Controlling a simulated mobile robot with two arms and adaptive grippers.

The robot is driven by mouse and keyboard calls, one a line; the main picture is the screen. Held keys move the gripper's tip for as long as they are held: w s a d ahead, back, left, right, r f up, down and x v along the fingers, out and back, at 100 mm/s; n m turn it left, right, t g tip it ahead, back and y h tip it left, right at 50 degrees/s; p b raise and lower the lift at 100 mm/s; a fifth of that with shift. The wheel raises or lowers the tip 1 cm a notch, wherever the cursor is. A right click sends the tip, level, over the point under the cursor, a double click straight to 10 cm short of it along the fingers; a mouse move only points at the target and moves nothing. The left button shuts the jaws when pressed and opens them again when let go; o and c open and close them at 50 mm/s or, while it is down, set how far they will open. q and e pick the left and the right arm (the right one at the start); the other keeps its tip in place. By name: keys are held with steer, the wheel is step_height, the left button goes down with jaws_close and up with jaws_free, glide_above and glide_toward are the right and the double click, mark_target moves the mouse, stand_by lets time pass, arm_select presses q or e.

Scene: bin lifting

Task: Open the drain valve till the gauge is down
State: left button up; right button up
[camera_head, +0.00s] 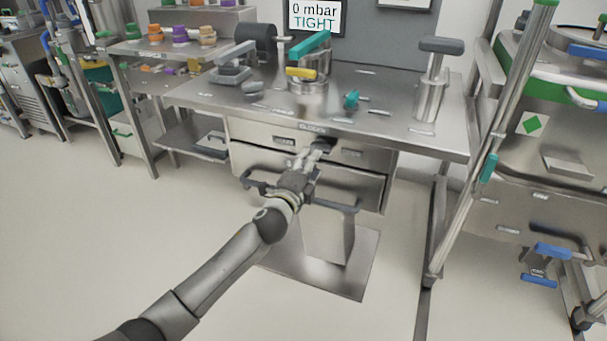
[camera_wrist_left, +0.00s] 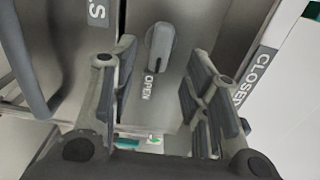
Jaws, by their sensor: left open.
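The drain valve handle, a grey lever (camera_wrist_left: 160,45), shows in the left wrist view on a steel panel. Its narrower end points at the word OPEN; the word CLOSED stands off to the right. My left gripper (camera_head: 322,148) is at the front of the bench, under its top edge, and hides the valve in the head view. In the wrist view the left gripper (camera_wrist_left: 160,75) is open, with its fingers apart on either side of the lever and no clear contact. The gauge display (camera_head: 314,16) reads 0 mbar, TIGHT. My right gripper is not in view.
The steel bench (camera_head: 390,130) carries a pot with a teal lever (camera_head: 310,45) and a cylinder with a grey handle (camera_head: 432,85). A dark handle bar (camera_head: 335,206) sits below the left gripper. The floor at left is clear.

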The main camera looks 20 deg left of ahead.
arm_select(q)
steer(key=s, duration=0.4)
steer(key=shift+s, duration=0.1)
stand_by(0.3)
